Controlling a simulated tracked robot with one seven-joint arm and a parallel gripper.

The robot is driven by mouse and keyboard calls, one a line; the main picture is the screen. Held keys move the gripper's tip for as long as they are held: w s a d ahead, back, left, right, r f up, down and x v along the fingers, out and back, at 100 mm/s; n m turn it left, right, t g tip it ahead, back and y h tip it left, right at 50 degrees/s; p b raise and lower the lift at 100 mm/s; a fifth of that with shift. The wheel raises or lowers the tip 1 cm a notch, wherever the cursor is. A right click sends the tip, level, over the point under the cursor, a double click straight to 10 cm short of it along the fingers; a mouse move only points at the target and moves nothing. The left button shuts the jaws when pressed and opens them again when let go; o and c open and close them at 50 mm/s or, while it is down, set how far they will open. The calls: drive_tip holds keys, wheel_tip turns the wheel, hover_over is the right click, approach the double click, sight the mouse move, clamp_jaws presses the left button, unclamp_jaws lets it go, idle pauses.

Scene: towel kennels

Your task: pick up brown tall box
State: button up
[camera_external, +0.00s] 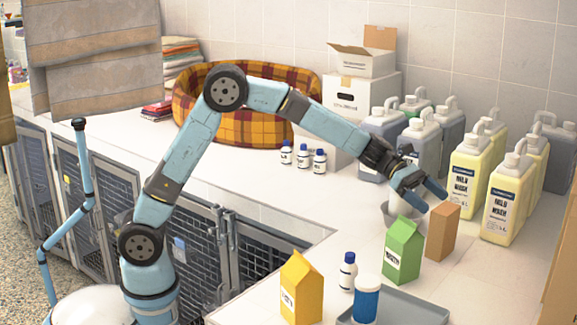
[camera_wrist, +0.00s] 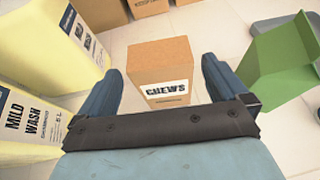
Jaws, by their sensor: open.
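The brown tall box (camera_external: 442,232) stands upright on the white counter, just right of the green carton. In the wrist view the brown box (camera_wrist: 160,56) is labelled "CHEWS" and appears between my two fingers. My gripper (camera_external: 432,196) is open and empty, just above and slightly left of the box in the external view. In the wrist view my gripper (camera_wrist: 162,72) has one finger on each side of the box, with a visible gap on both sides. Whether the fingertips are below the box's top is hard to tell.
The green carton (camera_external: 403,250) is close on the left; it also shows at the right of the wrist view (camera_wrist: 282,52). Yellow "MILD WASH" jugs (camera_external: 508,200) stand behind to the right. A white bottle (camera_external: 348,271), blue tub (camera_external: 367,298) and grey tray (camera_external: 415,310) are in front.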

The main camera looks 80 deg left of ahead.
sight(444, 207)
drive_tip(key=shift+x, duration=2.7)
drive_tip(key=shift+a+f, duration=0.15)
drive_tip(key=shift+f, duration=0.05)
drive_tip(key=shift+c, duration=0.4)
drive_tip(key=c, duration=1.2)
